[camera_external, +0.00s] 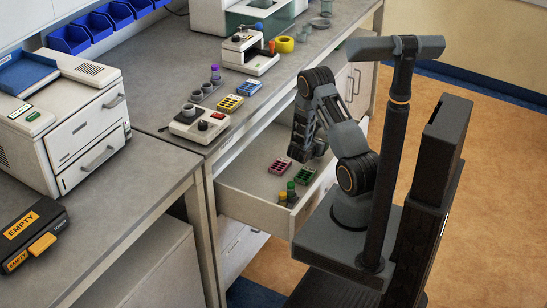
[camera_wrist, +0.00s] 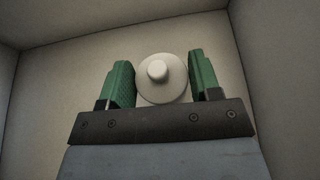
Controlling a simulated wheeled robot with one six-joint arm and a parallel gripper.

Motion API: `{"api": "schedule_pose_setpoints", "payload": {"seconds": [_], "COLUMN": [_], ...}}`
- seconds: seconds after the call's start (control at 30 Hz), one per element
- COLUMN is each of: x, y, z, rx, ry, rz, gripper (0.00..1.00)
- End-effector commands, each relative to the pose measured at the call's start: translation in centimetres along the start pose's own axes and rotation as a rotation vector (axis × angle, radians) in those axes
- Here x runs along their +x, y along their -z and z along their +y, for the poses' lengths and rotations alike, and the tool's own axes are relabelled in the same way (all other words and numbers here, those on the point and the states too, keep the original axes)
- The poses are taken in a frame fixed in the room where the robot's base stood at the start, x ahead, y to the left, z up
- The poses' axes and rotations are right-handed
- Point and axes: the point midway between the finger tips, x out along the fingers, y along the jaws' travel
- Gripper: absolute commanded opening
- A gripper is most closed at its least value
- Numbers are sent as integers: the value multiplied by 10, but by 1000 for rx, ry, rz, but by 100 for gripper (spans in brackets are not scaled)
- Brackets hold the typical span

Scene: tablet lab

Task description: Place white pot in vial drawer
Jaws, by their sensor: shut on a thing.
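The vial drawer (camera_external: 250,203) is pulled out of the bench in the external view. My gripper (camera_external: 298,153) reaches down into its back part, and my arm hides much of it there. In the wrist view my gripper (camera_wrist: 160,65) has its green fingers on either side of the white pot (camera_wrist: 162,88), shut on it. The pot is round with a small knob on top. The drawer's pale floor and walls (camera_wrist: 50,22) surround it. Whether the pot touches the floor I cannot tell. The pot is hidden in the external view.
In the drawer are a pink rack (camera_external: 279,166), a green rack (camera_external: 306,175) and small green vials (camera_external: 290,190) near the front corner. The bench above holds a hotplate device (camera_external: 199,124), coloured racks (camera_external: 230,103) and other instruments. The drawer's left part is clear.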

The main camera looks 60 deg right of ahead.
Motion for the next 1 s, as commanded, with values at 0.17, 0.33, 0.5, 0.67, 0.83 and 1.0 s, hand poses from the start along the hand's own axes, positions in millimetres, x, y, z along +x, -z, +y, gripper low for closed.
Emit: {"api": "schedule_pose_setpoints", "payload": {"seconds": [0.17, 0.33, 0.5, 0.67, 0.83, 1.0], "x": [7, 8, 8, 9, 8, 8], "y": [16, 18, 19, 21, 20, 20], "z": [0, 0, 0, 0, 0, 0], "rx": [0, 1, 1, 1, 0, 0], "ry": [1, 1, 1, 1, 1, 1], "rz": [-1, -1, -1, -1, -1, -1], "gripper": [36, 36, 36, 60, 77, 83]}}
